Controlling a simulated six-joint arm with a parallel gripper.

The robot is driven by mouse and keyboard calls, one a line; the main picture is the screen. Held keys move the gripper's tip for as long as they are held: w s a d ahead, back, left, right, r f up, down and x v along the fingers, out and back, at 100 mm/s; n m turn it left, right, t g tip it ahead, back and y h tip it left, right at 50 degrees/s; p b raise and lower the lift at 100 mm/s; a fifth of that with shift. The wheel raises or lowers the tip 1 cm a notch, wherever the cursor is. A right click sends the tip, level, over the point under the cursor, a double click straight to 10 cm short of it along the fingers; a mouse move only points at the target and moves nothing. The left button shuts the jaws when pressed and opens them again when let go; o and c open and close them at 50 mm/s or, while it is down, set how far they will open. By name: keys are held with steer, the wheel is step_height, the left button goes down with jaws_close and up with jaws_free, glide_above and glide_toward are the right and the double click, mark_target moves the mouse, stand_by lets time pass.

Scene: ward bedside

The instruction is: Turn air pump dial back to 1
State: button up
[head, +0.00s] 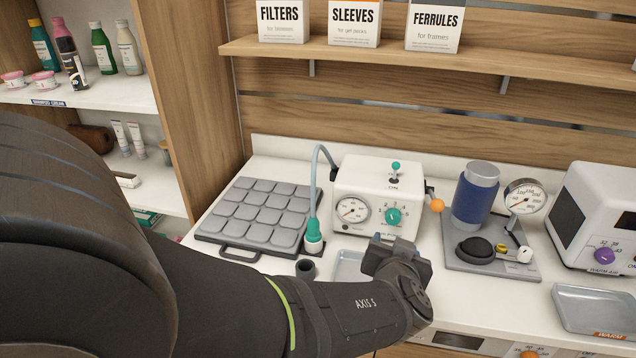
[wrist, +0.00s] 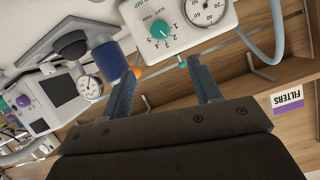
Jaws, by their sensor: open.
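The air pump (head: 375,187) is a white box on the counter, with a round gauge (head: 352,210) at its front left and a teal dial (head: 393,217) at its front right. The dial also shows in the wrist view (wrist: 160,29), with numbers around it; I cannot read surely which one it points at. My gripper (head: 397,250) is in front of and below the pump, apart from the dial. In the wrist view its two fingers (wrist: 160,67) are spread with nothing between them, and the dial lies beyond their tips.
A teal-tipped toggle (head: 395,168) stands on the pump's top, and an orange-ball lever (head: 437,205) sticks out at its right. A hose with a teal fitting (head: 313,232) hangs at its left beside a grey padded mat (head: 258,212). A blue cylinder with gauge (head: 475,197) stands right.

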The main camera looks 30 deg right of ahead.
mark_target(393, 219)
steer(key=x, duration=1.6)
steer(key=shift+w+f, duration=0.1)
steer(key=c, duration=1)
